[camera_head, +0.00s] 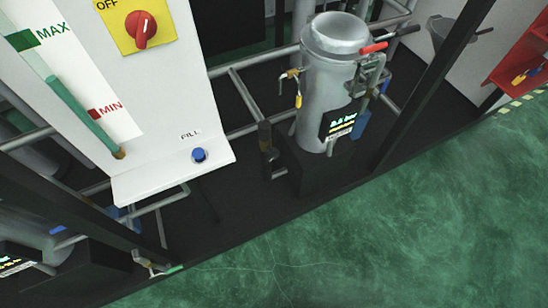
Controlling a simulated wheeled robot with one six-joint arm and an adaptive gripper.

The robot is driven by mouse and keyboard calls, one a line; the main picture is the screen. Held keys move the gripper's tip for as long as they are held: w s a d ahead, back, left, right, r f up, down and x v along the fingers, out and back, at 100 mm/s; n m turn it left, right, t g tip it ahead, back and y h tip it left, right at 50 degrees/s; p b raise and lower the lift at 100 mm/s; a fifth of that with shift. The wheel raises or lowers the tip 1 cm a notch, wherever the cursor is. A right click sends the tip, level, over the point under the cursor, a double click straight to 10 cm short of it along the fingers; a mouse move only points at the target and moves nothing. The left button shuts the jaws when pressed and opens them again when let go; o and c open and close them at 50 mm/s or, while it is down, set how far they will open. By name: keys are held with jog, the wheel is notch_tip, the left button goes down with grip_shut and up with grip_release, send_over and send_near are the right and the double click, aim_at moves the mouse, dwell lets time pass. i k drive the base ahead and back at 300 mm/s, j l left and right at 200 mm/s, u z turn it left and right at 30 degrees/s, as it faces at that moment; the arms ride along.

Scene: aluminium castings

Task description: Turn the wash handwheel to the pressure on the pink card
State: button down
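No handwheel can be made out with certainty, and no pink card is in view. A grey metal vessel (325,88) stands upright on a black plinth at the upper middle. It bears a small black display (341,122) with lit characters, too small to read surely. A red-handled lever (374,48) and pipework sit at its upper right. A small tap with a yellow tag (298,99) is on its left side. My gripper is not in view.
A white panel at left carries a red rotary switch (141,29), a MAX/MIN level tube (75,105) and a blue FILL button (199,155). A black post (435,80) rises right of the vessel. A red board (522,58) hangs far right. Green floor (400,230) is clear in front.

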aim_at(272, 154)
jog(key=i+l+u, duration=0.1)
jog(key=l+u, duration=0.2)
jog(key=l, duration=0.6)
jog(key=l+u, duration=0.35)
jog(key=l, duration=0.5)
jog(key=k+l+u, duration=0.1)
jog(key=l+u, duration=0.2)
jog(key=l, duration=0.55)
jog(key=i+l+u, duration=0.1)
jog(key=i+u, duration=0.2)
jog(key=i+l+u, duration=0.3)
jog(key=i, duration=0.2)
